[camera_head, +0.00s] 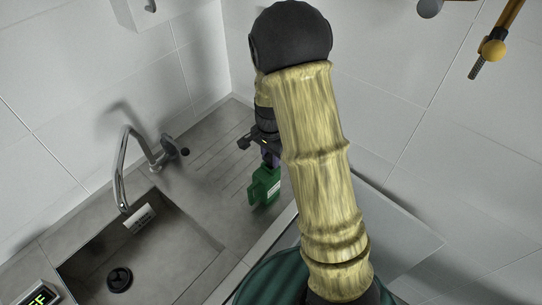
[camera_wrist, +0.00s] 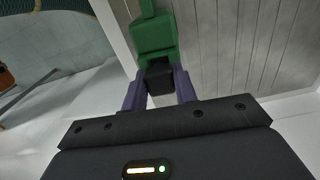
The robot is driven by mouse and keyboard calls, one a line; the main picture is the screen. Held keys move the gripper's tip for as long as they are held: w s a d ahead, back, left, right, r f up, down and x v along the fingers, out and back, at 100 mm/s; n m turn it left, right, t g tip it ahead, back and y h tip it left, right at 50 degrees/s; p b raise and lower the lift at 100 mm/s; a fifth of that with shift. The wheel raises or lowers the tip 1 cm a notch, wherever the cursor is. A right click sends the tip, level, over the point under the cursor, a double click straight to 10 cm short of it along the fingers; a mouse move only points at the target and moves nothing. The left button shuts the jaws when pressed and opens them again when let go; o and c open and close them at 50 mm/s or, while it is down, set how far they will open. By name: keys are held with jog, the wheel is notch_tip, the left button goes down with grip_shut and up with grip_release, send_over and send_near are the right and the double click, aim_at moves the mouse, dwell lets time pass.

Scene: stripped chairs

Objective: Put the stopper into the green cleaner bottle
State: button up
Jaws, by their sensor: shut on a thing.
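The green cleaner bottle (camera_head: 265,187) stands on the grey drainboard right of the sink; in the wrist view its green body (camera_wrist: 155,38) is just beyond my fingertips. My gripper (camera_wrist: 160,73), with two purple fingers, is shut on the black stopper (camera_wrist: 160,80). The stopper lines up with the near end of the bottle and seems to meet it; I cannot tell whether it sits inside the neck. In the head view my gripper (camera_head: 270,158) is directly above the bottle, and the stopper is hidden there.
A sink (camera_head: 130,262) with a chrome tap (camera_head: 125,165) lies to the left. The ribbed drainboard (camera_head: 215,150) is otherwise clear. White tiled walls stand close behind. A yellow-tipped fitting (camera_head: 493,48) hangs at the upper right. A small display (camera_head: 42,297) shows at the lower left.

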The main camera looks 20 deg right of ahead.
jog(key=shift+f, duration=0.45)
dwell(0.8)
jog(key=o, duration=1.1)
jog(key=shift+c, duration=0.2)
notch_tip(320, 180, up, 17)
jog(key=b, duration=0.3)
jog(key=shift+r, duration=0.2)
jog(key=s+f+n+t, duration=0.2)
jog(key=s+f+n, duration=0.7)
jog(key=s, duration=0.5)
jog(key=shift+s+f+n+t+b, duration=0.15)
jog(key=shift+f+n+t+b, duration=0.2)
jog(key=shift+n, duration=0.85)
